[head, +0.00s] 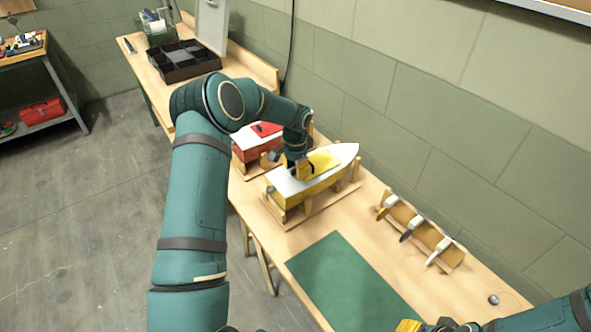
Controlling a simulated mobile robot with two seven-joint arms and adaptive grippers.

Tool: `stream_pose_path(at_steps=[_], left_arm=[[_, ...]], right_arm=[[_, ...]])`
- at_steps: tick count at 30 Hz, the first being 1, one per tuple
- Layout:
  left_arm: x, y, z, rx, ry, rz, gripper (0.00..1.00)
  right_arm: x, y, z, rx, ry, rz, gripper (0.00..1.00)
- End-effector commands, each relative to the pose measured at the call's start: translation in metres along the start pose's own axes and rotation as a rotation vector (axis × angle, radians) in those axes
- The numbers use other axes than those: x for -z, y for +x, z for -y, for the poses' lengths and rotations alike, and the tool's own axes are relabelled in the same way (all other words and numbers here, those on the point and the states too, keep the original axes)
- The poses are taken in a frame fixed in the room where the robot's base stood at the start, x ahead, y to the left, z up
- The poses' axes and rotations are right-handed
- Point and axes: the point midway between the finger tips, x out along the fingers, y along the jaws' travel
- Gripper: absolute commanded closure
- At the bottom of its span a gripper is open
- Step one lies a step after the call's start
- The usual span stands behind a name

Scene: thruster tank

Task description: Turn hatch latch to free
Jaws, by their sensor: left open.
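A boat model with a yellow hull and white deck (345,153) rests in a wooden cradle (328,198) on the workbench. A yellow hatch area (323,160) shows on its deck. My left gripper (305,172) is over the deck beside this yellow area, pointing down, with its jaws open. The hatch latch is too small or hidden behind the gripper to make out. I cannot tell whether the fingers touch anything. My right gripper (410,326) shows only partly at the bottom edge, over the bench front, and its jaw state is unclear.
A red boat (246,149) in a cradle stands just behind, partly hidden by my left arm. A wooden rack (407,217) with several tools lies to the right. A green mat (345,277) is bare. A black divided tray (178,67) sits farther back.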

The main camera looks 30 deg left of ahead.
Motion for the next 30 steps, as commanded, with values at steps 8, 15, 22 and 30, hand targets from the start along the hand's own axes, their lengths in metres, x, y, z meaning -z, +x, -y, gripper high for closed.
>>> stream_pose_path(at_steps=[8, 15, 22, 30], left_arm=[[0.0001, 0.0033, 0.0000, 0.000, -0.001, -0.001, 0.59], [0.0001, 0.0031, 0.0000, 0.000, -0.001, 0.000, 1.00], [0.0000, 0.0034, -0.0001, 0.000, -0.001, 0.000, 1.00], [0.0001, 0.0042, -0.0002, -0.001, -0.039, 0.000, 1.00]], right_arm=[[0.0000, 0.0001, 0.0000, 0.000, 0.000, 0.000, 0.53], [0.0000, 0.0001, 0.0001, 0.000, 0.000, 0.000, 0.53], [0.0000, 0.0001, 0.0000, 0.000, 0.000, 0.000, 0.53], [-0.0003, 0.0025, -0.0008, 0.000, 0.000, 0.000, 0.53]])
